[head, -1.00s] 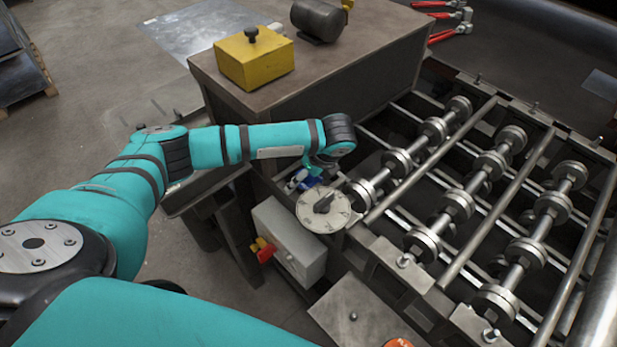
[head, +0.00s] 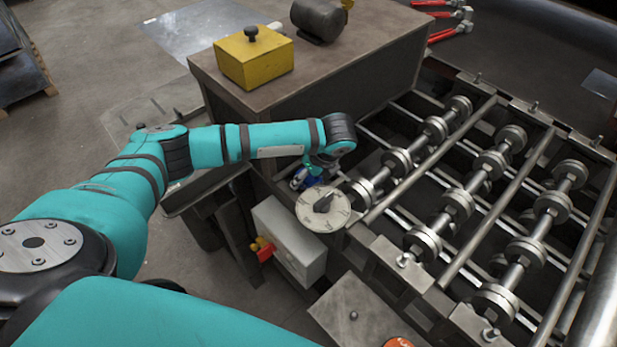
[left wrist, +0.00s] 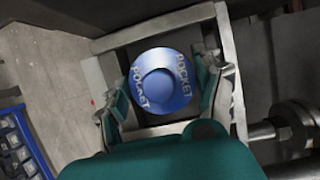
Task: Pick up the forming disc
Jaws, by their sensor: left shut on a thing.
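The forming disc (left wrist: 162,82) is a round blue piece with raised pale lettering and a round centre, seen face on in the left wrist view. It lies between the two fingers of my left gripper (left wrist: 165,90), which is shut on it. In the head view, only a bit of its blue (head: 312,181) shows below my left wrist, beside the roller machine's dial. The wrist and fingers hide most of it there. My right gripper is out of view.
A pale round dial (head: 335,212) with a black knob stands close to my left gripper, above a grey control box (head: 298,262). Roller shafts (head: 440,215) fill the right side. A bench (head: 370,70) behind carries a yellow box (head: 254,58) and a dark cylinder (head: 319,18).

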